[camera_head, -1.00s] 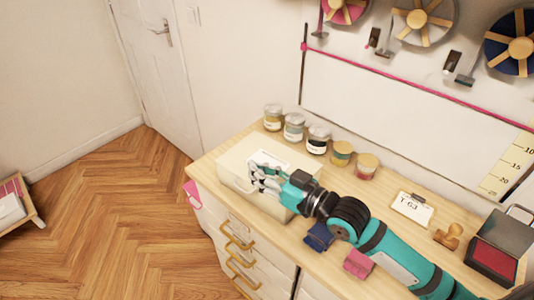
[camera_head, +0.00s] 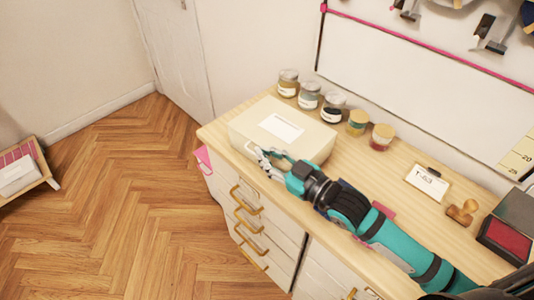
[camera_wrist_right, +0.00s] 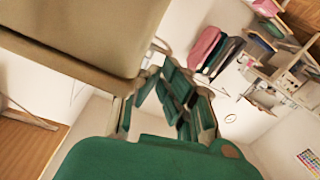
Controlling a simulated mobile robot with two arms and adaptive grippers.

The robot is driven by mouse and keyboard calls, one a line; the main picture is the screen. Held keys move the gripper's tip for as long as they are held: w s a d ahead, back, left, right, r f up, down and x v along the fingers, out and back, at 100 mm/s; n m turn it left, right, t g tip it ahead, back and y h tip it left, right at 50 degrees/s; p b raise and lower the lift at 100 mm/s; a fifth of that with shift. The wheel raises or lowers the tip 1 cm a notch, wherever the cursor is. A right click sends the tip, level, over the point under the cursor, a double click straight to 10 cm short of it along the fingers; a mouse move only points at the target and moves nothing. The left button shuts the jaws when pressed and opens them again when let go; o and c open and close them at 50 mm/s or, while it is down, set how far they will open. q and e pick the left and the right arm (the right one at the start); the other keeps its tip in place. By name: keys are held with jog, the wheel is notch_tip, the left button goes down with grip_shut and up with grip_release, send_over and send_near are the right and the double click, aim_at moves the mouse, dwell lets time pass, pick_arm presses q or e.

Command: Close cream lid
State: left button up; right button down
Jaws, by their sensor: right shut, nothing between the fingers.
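The cream box (camera_head: 250,147) stands near the left end of the wooden dresser top. Its cream lid (camera_head: 309,137), with a white label on top, lies flat and looks closed. My right gripper (camera_head: 262,160) is shut and empty at the front side of the box, by the lid's front edge; I cannot tell whether it touches. In the right wrist view the box (camera_wrist_right: 90,35) fills the upper left, beside my right gripper's fingers (camera_wrist_right: 165,98). My left gripper is not in view.
Several glass jars (camera_head: 333,107) line the wall behind the box. A card marked T-63 (camera_head: 426,182), a wooden stamp (camera_head: 462,212) and a red ink pad (camera_head: 507,240) lie to the right. The dresser (camera_head: 330,262) has yellow handles.

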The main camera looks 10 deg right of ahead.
jog(key=v, duration=1.2)
